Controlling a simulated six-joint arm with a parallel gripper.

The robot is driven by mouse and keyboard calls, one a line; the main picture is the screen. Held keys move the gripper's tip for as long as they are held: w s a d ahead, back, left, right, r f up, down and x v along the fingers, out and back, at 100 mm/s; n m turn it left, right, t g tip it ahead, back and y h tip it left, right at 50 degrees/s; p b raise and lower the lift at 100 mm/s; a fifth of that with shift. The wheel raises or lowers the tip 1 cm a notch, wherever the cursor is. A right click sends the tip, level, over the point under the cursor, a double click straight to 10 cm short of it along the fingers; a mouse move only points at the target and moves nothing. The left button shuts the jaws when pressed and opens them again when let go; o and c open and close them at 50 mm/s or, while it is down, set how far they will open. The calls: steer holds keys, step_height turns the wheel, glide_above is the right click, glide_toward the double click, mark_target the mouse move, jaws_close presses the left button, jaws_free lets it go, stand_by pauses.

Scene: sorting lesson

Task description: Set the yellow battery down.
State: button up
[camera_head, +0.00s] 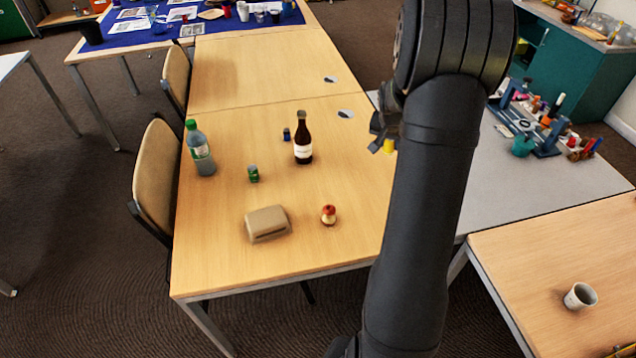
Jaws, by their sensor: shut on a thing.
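My gripper (382,135) shows at the left side of my large dark arm, above the right part of the wooden table (225,255). It is shut on the yellow battery (389,146), of which only a small yellow piece shows. The arm and the jaws hide the rest of it. The battery appears to be held above the table; its exact height is hard to tell.
On the table stand a clear green-capped bottle (202,152), a green can-like item (253,174), a small blue item (287,134) and a brown bottle (303,145). A tan box (267,223) and an apple core (328,215) lie nearer. The table's left front is clear.

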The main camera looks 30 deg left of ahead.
steer(key=s+a+n, duration=0.1)
steer(key=s+a, duration=0.5)
steer(key=a, duration=0.1)
steer(key=shift+n+y, duration=0.3)
steer(key=shift+y, duration=0.1)
steer(key=a+f, duration=0.4)
steer(key=s+a+f, duration=0.1)
steer(key=a+f, duration=0.7)
steer(key=shift+s+a+f, duration=0.15)
steer(key=shift+s, duration=0.25)
steer(key=shift+f, duration=2)
steer(key=shift+f, duration=0.1)
steer(key=o, duration=1)
steer(key=shift+o, duration=0.2)
